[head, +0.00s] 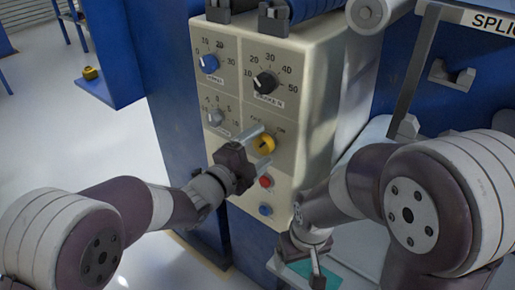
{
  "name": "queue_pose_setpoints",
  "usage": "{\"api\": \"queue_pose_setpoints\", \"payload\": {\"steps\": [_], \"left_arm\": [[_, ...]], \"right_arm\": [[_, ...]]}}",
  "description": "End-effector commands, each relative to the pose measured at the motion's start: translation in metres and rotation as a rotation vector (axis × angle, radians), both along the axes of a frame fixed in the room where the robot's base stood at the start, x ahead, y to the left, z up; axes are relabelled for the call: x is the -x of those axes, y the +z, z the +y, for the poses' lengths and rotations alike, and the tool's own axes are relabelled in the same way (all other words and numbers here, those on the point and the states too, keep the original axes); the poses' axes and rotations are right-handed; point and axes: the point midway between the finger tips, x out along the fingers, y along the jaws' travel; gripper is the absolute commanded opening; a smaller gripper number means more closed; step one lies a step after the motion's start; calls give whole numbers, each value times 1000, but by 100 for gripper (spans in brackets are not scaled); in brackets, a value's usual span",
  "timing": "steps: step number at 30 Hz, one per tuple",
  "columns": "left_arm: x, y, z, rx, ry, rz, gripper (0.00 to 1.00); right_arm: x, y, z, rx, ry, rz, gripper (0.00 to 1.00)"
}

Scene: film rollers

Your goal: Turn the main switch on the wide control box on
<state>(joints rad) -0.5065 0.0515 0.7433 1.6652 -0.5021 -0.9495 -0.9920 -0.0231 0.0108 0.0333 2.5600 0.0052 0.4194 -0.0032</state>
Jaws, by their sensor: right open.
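The wide control box (318,110) is a cream box with dials on its front panel. My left gripper (264,146) is in front of the panel at this knob. Its two fingers are apart, one above and one below the knob in the picture. I cannot tell whether they touch it. My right gripper (317,275) is low at the bottom, pointing down, empty and away from the switch.
A blue dial (209,64), a black dial (265,82) and a grey dial (215,118) sit above and left of the switch. A red button (266,182) and a blue button (265,210) are below. A blue ledge (112,85) stands at left.

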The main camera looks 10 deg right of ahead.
Motion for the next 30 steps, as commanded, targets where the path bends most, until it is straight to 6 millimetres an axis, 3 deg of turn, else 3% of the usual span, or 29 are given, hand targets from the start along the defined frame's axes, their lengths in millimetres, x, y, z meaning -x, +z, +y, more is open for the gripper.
{"api": "queue_pose_setpoints", "payload": {"steps": [8,11,22,30], "left_arm": [[2,1,3,1,1,-1,80],[9,2,14,2,3,-1,80],[65,2,85,1,3,-1,80],[79,1,100,1,-1,-1,80]], "right_arm": [[0,1,0,0,0,0,83],[0,2,0,0,0,0,83],[0,9,0,0,0,0,83],[0,10,0,0,0,0,83]]}}
